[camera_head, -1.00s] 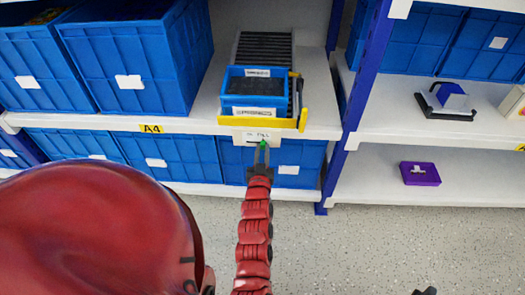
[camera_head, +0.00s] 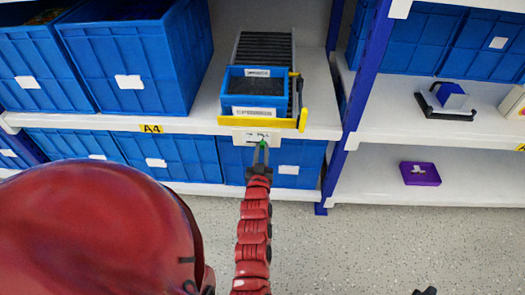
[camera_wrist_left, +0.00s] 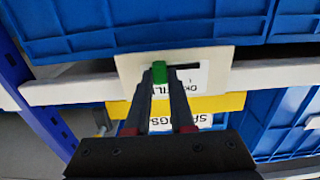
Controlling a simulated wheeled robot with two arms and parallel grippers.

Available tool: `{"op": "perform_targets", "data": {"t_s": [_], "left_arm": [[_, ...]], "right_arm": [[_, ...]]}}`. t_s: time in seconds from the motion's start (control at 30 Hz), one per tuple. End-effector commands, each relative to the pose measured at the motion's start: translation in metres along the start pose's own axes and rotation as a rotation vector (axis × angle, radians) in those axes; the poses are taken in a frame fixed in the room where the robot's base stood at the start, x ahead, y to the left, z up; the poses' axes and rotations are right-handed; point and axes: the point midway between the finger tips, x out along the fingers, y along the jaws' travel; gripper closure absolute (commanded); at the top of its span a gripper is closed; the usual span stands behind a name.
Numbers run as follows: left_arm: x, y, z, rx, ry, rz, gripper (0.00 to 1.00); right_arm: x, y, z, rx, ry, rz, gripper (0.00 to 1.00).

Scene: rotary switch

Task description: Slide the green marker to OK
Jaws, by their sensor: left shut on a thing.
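The green marker (camera_wrist_left: 159,72) sits on a pale label plate (camera_wrist_left: 133,70) on the shelf's front edge. In the left wrist view it is near the left end of a dark slot (camera_wrist_left: 187,67), beside printing partly hidden by my fingers. My left gripper (camera_wrist_left: 160,80) is shut on the green marker, its two dark fingers on either side of it. In the head view the left gripper (camera_head: 261,150) reaches up to the plate (camera_head: 245,136), and the marker (camera_head: 262,145) shows as a small green spot.
A blue bin (camera_head: 253,92) with a yellow front bar (camera_head: 258,122) stands on the shelf above the plate. Large blue crates (camera_head: 140,60) stand at the left, and more (camera_head: 305,155) sit below. A purple tray (camera_head: 420,173) lies on the lower right shelf.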

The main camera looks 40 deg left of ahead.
Motion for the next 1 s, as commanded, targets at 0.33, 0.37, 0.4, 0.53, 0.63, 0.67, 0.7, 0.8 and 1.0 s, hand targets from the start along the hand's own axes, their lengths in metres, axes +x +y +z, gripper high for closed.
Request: {"op": "perform_targets", "data": {"t_s": [0.33,0.37,0.4,0.53,0.63,0.67,0.7,0.8,1.0], "left_arm": [[0.0,-0.044,0.001,0.003,0.001,-0.002,1.0],[0.0,-0.045,0.001,0.002,0.001,-0.002,1.0],[0.0,-0.047,0.0,0.002,0.001,-0.002,1.0],[0.0,-0.048,0.0,0.001,0.001,-0.002,1.0],[0.0,-0.048,0.0,0.001,0.0,-0.003,1.0],[0.0,-0.048,0.0,0.001,0.0,-0.003,1.0],[0.0,-0.048,0.0,0.001,0.0,-0.003,0.77],[0.0,-0.048,0.0,0.001,0.0,-0.003,0.59],[0.0,-0.047,0.0,0.001,0.0,-0.001,0.47]], "right_arm": [[-0.01,-0.001,0.0,-0.005,0.011,-0.014,0.55],[-0.01,-0.001,-0.001,-0.005,0.011,-0.014,0.55],[-0.01,-0.001,-0.001,-0.005,0.012,-0.015,0.55],[-0.01,0.0,-0.001,-0.005,0.012,-0.015,0.55],[-0.01,-0.001,-0.001,-0.005,0.012,-0.016,0.55],[-0.01,-0.001,-0.001,-0.005,0.012,-0.016,0.55],[-0.01,-0.001,-0.001,-0.005,0.012,-0.016,0.55],[-0.01,-0.001,-0.001,-0.005,0.012,-0.016,0.55],[-0.01,-0.001,-0.001,-0.005,0.012,-0.016,0.55]]}}
